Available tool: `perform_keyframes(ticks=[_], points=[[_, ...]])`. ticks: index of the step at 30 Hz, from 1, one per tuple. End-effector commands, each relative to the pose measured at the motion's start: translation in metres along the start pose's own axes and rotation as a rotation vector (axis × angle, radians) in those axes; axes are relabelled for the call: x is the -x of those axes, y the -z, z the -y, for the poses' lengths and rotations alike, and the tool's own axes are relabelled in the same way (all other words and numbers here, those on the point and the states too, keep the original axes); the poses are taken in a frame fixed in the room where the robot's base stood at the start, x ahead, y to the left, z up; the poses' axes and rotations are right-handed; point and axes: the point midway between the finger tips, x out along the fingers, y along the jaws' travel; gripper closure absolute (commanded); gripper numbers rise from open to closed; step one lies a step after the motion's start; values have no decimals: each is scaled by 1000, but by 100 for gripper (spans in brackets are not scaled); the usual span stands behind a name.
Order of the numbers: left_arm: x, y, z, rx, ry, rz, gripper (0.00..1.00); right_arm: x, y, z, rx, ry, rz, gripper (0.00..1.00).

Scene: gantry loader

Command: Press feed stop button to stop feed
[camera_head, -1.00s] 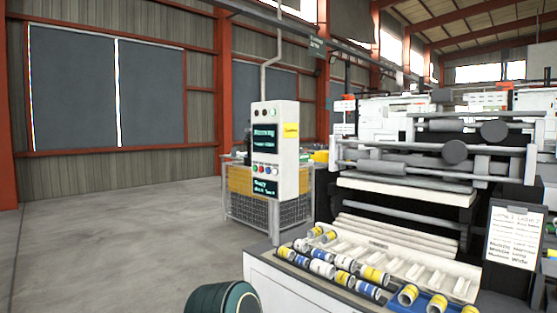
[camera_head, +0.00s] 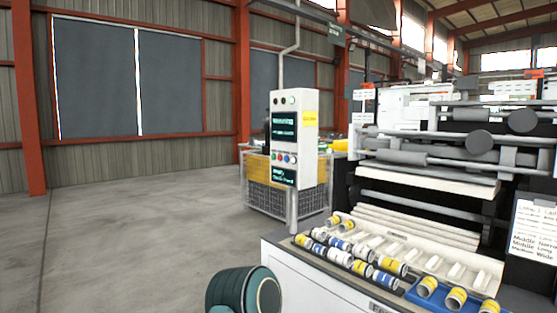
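A white control panel (camera_head: 294,138) stands upright on a post behind the machine's left corner. It has dark screens with green text and a yellow label. A row of small coloured buttons (camera_head: 284,158), red among them, sits between its upper and lower screens; their labels are too small to read. A dark green rounded part of my own body shows at the bottom edge, well short of the panel. Neither of my grippers is in view.
A white machine with rollers (camera_head: 440,150) fills the right side. Its front tray (camera_head: 455,262) holds several yellow, blue and white cylinders. A blue tray (camera_head: 425,297) and a sign (camera_head: 535,228) are at right. A wire-mesh crate (camera_head: 268,197) stands behind the panel. The floor (camera_head: 130,240) at left is clear.

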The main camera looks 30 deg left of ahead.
Motion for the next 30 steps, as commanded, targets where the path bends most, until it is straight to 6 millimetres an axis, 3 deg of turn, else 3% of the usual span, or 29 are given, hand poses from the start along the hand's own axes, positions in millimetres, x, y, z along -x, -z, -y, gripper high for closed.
perform_keyframes(ticks=[1, 2, 3, 30], points=[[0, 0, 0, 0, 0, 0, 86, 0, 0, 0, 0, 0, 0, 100], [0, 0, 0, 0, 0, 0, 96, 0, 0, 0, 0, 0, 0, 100], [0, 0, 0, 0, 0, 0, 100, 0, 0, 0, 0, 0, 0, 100], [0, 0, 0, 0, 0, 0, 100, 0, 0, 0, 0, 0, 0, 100]])
